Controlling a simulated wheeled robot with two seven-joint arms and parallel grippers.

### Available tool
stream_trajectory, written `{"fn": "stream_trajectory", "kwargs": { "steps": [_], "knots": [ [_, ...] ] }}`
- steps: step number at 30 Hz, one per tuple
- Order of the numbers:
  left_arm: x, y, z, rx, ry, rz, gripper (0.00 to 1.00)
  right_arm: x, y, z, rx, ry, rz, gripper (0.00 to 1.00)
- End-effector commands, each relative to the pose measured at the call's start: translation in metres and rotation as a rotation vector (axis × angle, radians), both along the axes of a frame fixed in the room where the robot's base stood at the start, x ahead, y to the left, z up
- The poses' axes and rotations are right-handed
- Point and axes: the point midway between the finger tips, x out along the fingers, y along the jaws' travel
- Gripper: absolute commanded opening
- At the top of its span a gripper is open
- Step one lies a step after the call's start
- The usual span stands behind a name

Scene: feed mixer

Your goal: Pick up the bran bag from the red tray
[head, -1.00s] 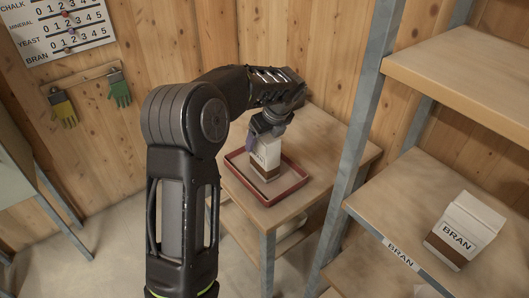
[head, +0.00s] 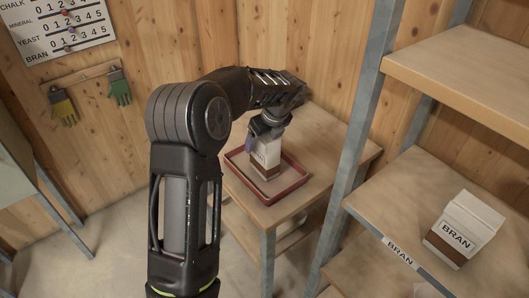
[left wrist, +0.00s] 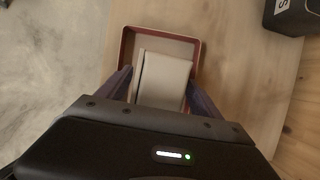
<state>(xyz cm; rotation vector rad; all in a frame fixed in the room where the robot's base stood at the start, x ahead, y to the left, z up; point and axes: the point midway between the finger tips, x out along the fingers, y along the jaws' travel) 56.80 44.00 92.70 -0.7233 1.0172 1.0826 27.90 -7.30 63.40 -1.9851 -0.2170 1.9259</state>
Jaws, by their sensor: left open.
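The bran bag (head: 264,160) is white with a brown band at the bottom and stands upright in the red tray (head: 290,191) on a wooden table. My left gripper (head: 262,135) is above it, pointing down, with its fingers at the upper part of the bag. In the left wrist view the bag's pale top (left wrist: 162,80) lies between the two fingers (left wrist: 160,88), which are open on either side of it. Whether either finger touches the bag cannot be told. The tray's rim (left wrist: 197,60) also shows there. My right gripper is not in view.
Another bag labelled BRAN (head: 460,232) stands on the lower shelf (head: 400,210) at right. A grey shelf post (head: 357,130) rises close to the table's right side. Gloves (head: 119,93) hang on the wall. A dark object (left wrist: 292,15) shows at upper right in the left wrist view.

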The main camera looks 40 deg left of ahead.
Motion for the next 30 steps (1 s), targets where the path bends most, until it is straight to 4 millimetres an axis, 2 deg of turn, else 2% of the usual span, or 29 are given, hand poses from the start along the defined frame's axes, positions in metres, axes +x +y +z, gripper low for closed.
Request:
{"fn": "stream_trajectory", "kwargs": {
  "steps": [17, 30],
  "knots": [
    [0.0, 0.0, -0.0041, 0.0, 0.0, 0.0, 0.75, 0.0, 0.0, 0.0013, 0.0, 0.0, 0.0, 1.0],
    [0.0, 0.0, -0.0039, 0.0, 0.0, 0.0, 0.39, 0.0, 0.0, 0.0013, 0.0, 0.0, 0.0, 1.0]
  ]
}}
